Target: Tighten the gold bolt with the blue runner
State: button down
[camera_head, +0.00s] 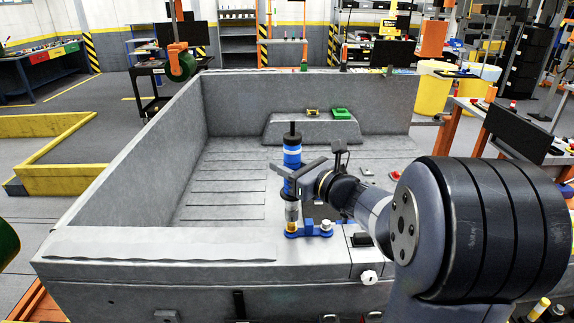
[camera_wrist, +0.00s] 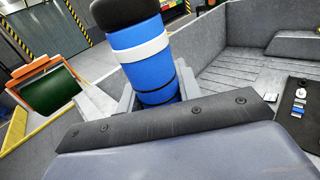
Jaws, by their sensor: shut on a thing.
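The blue runner (camera_head: 292,157) is an upright tool with a black top, a white band and a metallic lower end. My gripper (camera_head: 290,180) is shut on its body. In the wrist view the blue runner (camera_wrist: 150,70) stands between the jaws, leaning slightly in the picture. The gold bolt (camera_head: 292,228) shows at the left end of a blue bracket (camera_head: 310,232) on the near wall of the grey bed. The runner's lower end is right above the gold bolt; I cannot tell whether they touch.
A lighter bolt head (camera_head: 326,226) stands at the bracket's right end. The grey bed (camera_head: 105,185) has raised walls. A green part (camera_head: 341,113) and a yellow part (camera_head: 312,112) lie on its hump. A yellow barrier (camera_head: 60,179) is on the floor to the left.

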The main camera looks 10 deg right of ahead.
jog(key=shift+f+b, duration=1.95)
jog(key=shift+b, duration=0.25)
dwell(1.7)
jog(key=shift+s+f+b, duration=0.1)
jog(key=shift+f+b, duration=0.2)
jog(key=shift+f, duration=0.3)
dwell(0.8)
jog(key=shift+r, duration=0.15)
jog(key=shift+r+p, duration=0.4)
jog(key=shift+p, duration=0.1)
jog(key=shift+r+p, duration=2.2)
jog(key=shift+r, duration=1.15)
